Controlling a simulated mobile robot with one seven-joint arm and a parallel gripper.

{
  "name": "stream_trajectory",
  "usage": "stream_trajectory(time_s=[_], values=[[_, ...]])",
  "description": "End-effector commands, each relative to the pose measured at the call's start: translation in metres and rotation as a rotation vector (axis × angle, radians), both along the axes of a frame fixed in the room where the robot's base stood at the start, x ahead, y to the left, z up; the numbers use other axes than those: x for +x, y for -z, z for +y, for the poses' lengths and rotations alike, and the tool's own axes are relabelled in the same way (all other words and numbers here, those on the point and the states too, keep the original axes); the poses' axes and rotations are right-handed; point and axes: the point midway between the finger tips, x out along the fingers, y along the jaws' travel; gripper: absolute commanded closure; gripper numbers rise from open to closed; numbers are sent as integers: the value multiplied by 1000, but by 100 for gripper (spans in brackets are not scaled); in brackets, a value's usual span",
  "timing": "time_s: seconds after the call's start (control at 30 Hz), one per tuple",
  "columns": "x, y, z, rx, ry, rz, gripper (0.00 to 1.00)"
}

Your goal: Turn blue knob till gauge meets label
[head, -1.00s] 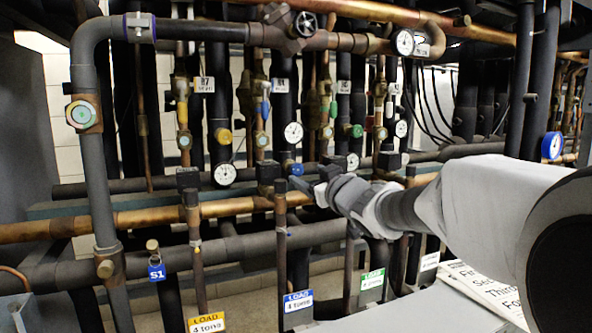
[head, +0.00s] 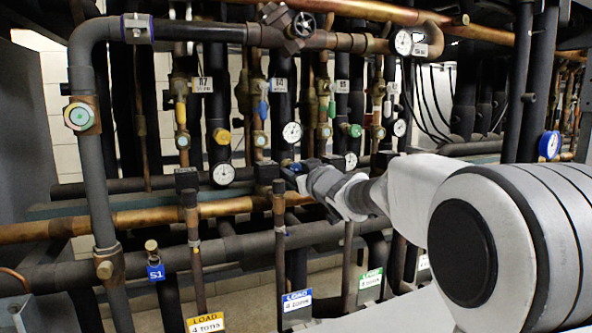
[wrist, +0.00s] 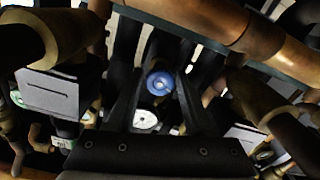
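The blue knob (head: 293,168) sits on a dark vertical pipe near the middle of the head view, mostly hidden by my gripper. It shows clearly as a round blue disc in the wrist view (wrist: 160,83). A round white gauge (head: 292,132) is on the same pipe above the knob. A white gauge face (wrist: 145,120) appears below the knob in the wrist view; its needle is too small to read. A blue-topped "LOAD 4 tons" label (head: 297,301) hangs lower. My gripper (wrist: 160,80) is open, its dark fingers on either side of the knob; contact cannot be told.
Yellow (head: 222,136) and green (head: 355,130) knobs are on neighbouring pipes. A copper pipe (head: 150,219) runs across in front, below the knob. Other gauges (head: 223,174) and vertical pipes crowd the sides. A yellow label (head: 206,323) hangs at lower left.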

Motion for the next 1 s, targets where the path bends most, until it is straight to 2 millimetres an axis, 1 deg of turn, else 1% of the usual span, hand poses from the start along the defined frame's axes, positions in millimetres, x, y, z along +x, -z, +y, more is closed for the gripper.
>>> stream_trajectory(time_s=[0.03,0.17,0.2,0.27,0.67,0.87,1.0], values=[[0,0,0,0,0,0,59],[0,0,0,0,0,0,82],[0,0,0,0,0,0,89],[0,0,0,0,0,0,100],[0,-2,-1,42,0,19,100],[0,-3,-1,150,1,65,100],[0,-3,-1,259,2,111,100]])
